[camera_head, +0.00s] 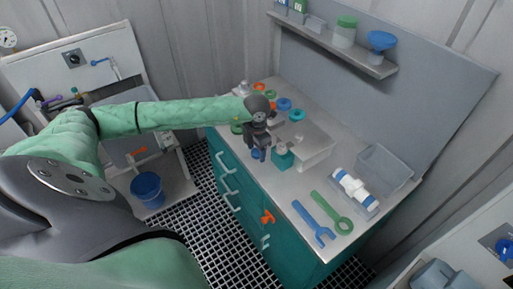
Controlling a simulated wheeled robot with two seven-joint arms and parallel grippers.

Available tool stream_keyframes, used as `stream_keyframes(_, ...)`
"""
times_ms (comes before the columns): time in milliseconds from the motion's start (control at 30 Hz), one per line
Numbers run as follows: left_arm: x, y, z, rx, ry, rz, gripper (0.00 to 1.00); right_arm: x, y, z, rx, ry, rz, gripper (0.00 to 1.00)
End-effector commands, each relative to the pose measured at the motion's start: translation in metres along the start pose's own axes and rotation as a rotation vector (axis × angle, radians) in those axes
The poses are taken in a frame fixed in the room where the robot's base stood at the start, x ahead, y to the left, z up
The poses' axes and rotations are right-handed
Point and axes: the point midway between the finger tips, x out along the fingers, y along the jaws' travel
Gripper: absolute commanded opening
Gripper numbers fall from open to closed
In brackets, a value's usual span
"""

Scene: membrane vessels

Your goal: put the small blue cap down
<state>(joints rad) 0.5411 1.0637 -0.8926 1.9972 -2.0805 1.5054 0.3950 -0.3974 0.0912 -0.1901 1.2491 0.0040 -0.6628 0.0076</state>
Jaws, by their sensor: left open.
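My left gripper (257,143) is over the front part of the bench top, pointing down and open. A small blue piece (258,154), which looks like the small blue cap, shows right under its fingertips. The gripper partly hides it, and I cannot tell whether it touches the fingers or rests fully on the bench. A teal block (283,157) with a pale round top stands just to the right of it. My right gripper is not in view.
The grey bench (290,183) has a raised metal stand (318,150). Coloured rings, including a blue one (284,104), lie behind.

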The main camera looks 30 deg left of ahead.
Motion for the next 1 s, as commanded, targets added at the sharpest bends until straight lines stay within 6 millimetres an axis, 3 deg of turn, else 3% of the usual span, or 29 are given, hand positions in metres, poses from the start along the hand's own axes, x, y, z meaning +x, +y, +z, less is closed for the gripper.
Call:
stream_keyframes(400, -0.014, 0.001, 0.000, 0.000, -0.001, 0.001, 0.58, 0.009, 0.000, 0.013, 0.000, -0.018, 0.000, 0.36)
stream_keyframes(500, -0.023, 0.000, 0.001, 0.000, -0.002, 0.000, 0.58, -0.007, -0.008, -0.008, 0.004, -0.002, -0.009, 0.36)
stream_keyframes(1000, -0.100, 0.000, 0.001, 0.001, -0.002, 0.000, 0.58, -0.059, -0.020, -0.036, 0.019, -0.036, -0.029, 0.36)
